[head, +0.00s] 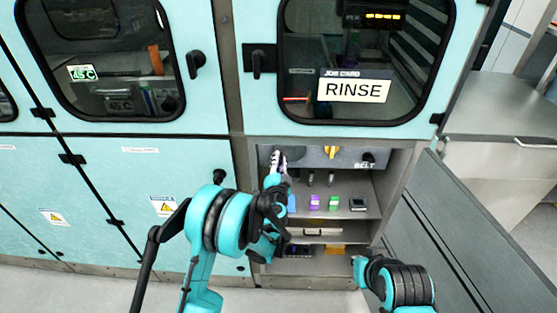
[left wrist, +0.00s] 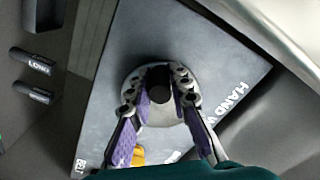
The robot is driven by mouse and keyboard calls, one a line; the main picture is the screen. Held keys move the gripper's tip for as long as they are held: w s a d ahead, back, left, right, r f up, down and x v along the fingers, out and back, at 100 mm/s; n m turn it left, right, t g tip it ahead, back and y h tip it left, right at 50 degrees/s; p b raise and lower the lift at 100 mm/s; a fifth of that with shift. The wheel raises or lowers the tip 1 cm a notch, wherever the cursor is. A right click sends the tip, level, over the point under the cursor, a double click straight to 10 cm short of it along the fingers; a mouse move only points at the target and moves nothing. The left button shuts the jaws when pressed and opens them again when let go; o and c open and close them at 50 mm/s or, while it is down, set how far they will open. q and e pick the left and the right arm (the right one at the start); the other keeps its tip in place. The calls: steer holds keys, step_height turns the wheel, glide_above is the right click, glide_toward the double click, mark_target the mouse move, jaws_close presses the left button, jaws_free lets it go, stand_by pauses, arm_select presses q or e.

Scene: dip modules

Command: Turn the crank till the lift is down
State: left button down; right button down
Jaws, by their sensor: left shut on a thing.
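The crank is a round grey disc (left wrist: 133,87) with a dark knob (left wrist: 159,82), on a grey panel lettered "HAND W...", the rest cut off. My left gripper (left wrist: 158,88) is shut on this knob, its two purple-padded fingers on either side. In the head view my left gripper (head: 279,160) reaches the panel's left end and covers most of the crank. My right gripper (head: 360,266) hangs low in front of the open cabinet, and its fingers are too small to read. I cannot make out the lift.
A yellow knob (head: 330,152) and the word "BELT" are on the same panel (head: 350,165). Below, a shelf holds small purple (head: 315,201) and green (head: 334,202) blocks. An open grey door (head: 455,220) stands at right. A window above carries a "RINSE" card (head: 354,90).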

stand_by(0.5)
arm_select(q)
steer(key=c, duration=1.4)
jaws_free()
steer(key=shift+f, duration=0.1)
steer(key=s, duration=0.7)
steer(key=shift+s, duration=0.25)
